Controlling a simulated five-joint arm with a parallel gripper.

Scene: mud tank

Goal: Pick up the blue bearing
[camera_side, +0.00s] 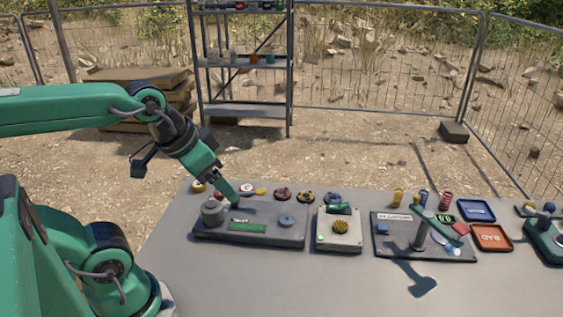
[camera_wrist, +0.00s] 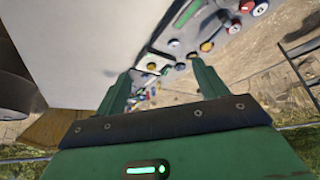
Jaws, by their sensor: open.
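A blue-grey ring (camera_side: 286,220) lies flat on the right part of a dark grey plate (camera_side: 262,237) in the side view. A second bluish ring (camera_side: 333,197) lies on the table behind the plates; I cannot tell for certain which is the blue bearing. My gripper (camera_side: 234,202) points down over the left part of the plate, left of both rings and apart from them. In the wrist view my gripper (camera_wrist: 163,82) has its two green fingers spread, with nothing held between them. Small blue and white round pieces show beyond the fingers there, too small to identify.
Several red and yellow round parts lie along the table's back edge, including a red one (camera_side: 282,194). A grey knob (camera_side: 213,212) stands left on the plate. A button box (camera_side: 339,230), a lever station (camera_side: 420,240), and blue (camera_side: 476,211) and red (camera_side: 491,238) trays lie right. The front table is clear.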

